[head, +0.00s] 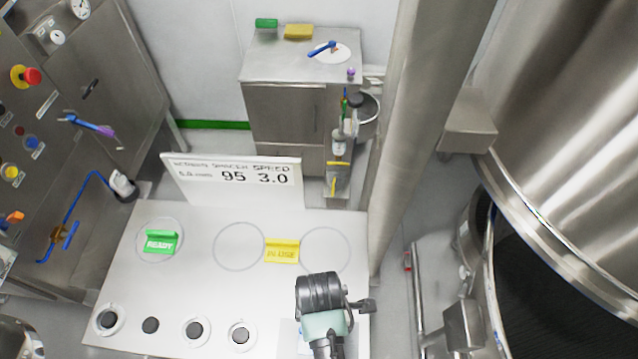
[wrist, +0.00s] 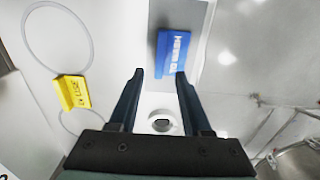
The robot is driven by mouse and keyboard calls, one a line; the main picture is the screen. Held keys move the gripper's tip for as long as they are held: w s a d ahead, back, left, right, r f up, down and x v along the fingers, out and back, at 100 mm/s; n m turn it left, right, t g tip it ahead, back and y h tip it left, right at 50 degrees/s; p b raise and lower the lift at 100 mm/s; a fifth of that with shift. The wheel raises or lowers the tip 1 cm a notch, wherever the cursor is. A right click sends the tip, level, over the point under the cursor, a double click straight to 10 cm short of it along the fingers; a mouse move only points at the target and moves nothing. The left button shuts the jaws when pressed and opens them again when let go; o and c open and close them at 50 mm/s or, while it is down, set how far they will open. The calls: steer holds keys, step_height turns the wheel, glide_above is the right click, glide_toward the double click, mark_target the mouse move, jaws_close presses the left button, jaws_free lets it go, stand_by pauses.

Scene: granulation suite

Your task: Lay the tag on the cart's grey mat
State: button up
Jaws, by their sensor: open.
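A blue tag (wrist: 172,52) with white lettering rests on the grey mat (wrist: 190,12) in the wrist view, just beyond my fingertips. My gripper (wrist: 160,75) is open, with nothing between its fingers, and the tag appears clear of them. In the head view my wrist and hand hang over the front right of the white cart top (head: 200,285), hiding the blue tag and most of the mat. A yellow tag (head: 282,250) and a green READY tag (head: 161,242) stand on the cart top. The yellow tag also shows in the wrist view (wrist: 72,93).
A white sign (head: 235,182) stands at the cart's back edge. Several round dark-centred fittings (head: 194,330) line its front; one shows between my fingers (wrist: 161,122). A steel column (head: 420,130) rises to the right. A steel cabinet (head: 290,70) stands behind. The cart's middle is clear.

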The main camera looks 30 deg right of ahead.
steer(key=shift+r, duration=2)
steer(key=w+d+r+m+t+h, duration=0.3)
steer(key=w+r+t, duration=0.6)
steer(key=w+r, duration=1.1)
steer(key=w+a+r+m+t, duration=0.1)
steer(key=w+a+r+t, duration=0.15)
steer(key=r, duration=0.55)
steer(key=w+a+r+m+t, duration=0.1)
steer(key=w+r+m+t, duration=0.15)
steer(key=r, duration=0.65)
steer(key=s+a+r+m+t, duration=0.1)
steer(key=a+r+t, duration=0.15)
steer(key=r, duration=0.55)
steer(key=s+a+r+m+t, duration=0.15)
steer(key=r+t, duration=0.25)
steer(key=r, duration=0.4)
steer(key=s+a+r+m+t+y, duration=0.1)
steer(key=s+a+r+t, duration=0.1)
steer(key=s+r, duration=0.4)
steer(key=s+a+r+m+t+y, duration=0.1)
steer(key=s+r+t, duration=0.4)
steer(key=r, duration=0.7)
steer(key=shift+s+a+y, duration=0.3)
steer(key=shift+s+a, duration=0.05)
steer(key=shift+a, duration=0.55)
